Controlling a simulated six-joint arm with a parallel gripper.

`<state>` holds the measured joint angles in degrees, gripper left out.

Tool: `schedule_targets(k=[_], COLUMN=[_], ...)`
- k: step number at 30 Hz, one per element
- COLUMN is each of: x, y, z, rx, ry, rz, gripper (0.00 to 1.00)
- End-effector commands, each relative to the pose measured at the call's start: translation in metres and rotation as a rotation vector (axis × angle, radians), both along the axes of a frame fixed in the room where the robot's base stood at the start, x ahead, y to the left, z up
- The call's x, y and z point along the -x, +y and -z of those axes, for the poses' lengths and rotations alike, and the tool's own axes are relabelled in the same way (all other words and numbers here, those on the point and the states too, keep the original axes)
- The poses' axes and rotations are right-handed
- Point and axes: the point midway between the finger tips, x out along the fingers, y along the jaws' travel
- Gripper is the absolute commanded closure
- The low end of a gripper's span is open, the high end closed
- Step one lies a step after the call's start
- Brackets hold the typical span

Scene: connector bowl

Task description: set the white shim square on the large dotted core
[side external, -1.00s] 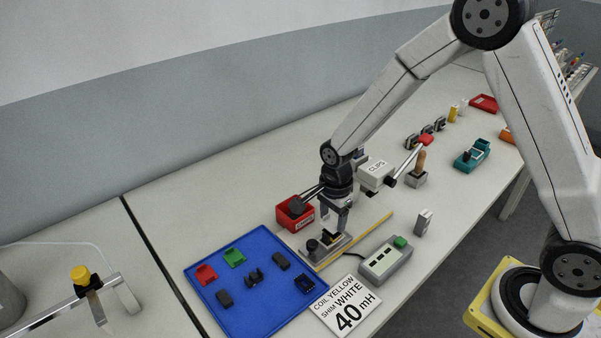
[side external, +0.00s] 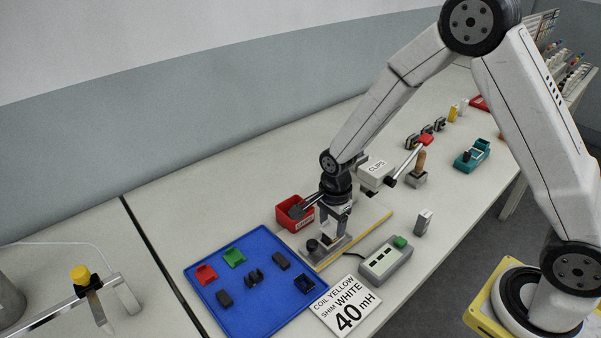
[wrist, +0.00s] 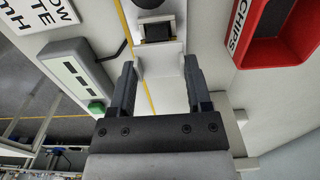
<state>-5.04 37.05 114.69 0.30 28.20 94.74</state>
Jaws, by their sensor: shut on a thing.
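My gripper (side external: 332,226) is low over the grey fixture (side external: 341,247) on the bench. In the wrist view my gripper (wrist: 159,68) has its fingers well apart, with a pale white piece, seemingly the white shim (wrist: 159,58), spanning between the fingertips. Just beyond it is a dark block, perhaps the core (wrist: 158,31), in a light frame on the fixture. I cannot make out dots on it or tell whether the white piece touches it. In the side view the fingers hide most of this spot.
A blue tray (side external: 233,311) with red, green and dark parts lies left. A red bin (side external: 285,219) stands behind the fixture. A grey device with a green button (side external: 385,262) and a sign card (side external: 345,308) are in front. A yellow strip (side external: 368,238) runs alongside the fixture.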

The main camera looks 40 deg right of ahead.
Motion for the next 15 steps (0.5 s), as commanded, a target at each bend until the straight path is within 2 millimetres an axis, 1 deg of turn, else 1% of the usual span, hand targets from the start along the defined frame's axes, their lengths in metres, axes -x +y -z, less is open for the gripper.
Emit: schedule_targets(k=[1, 2, 3, 4, 15], x=[0.0, 0.0, 0.0, 0.0, -0.0002], y=[0.0, 0.0, 0.0, 0.0, 0.0], z=[0.0, 0.0, 0.0, 0.0, -0.0028], rx=[0.0, 0.0, 0.0, 0.0, 0.0], ry=[0.0, 0.0, 0.0, 0.0, -0.001], rz=[0.0, 0.0, 0.0, 0.0, 0.0], gripper=[0.3, 0.21, 0.08, 0.0, 0.0])
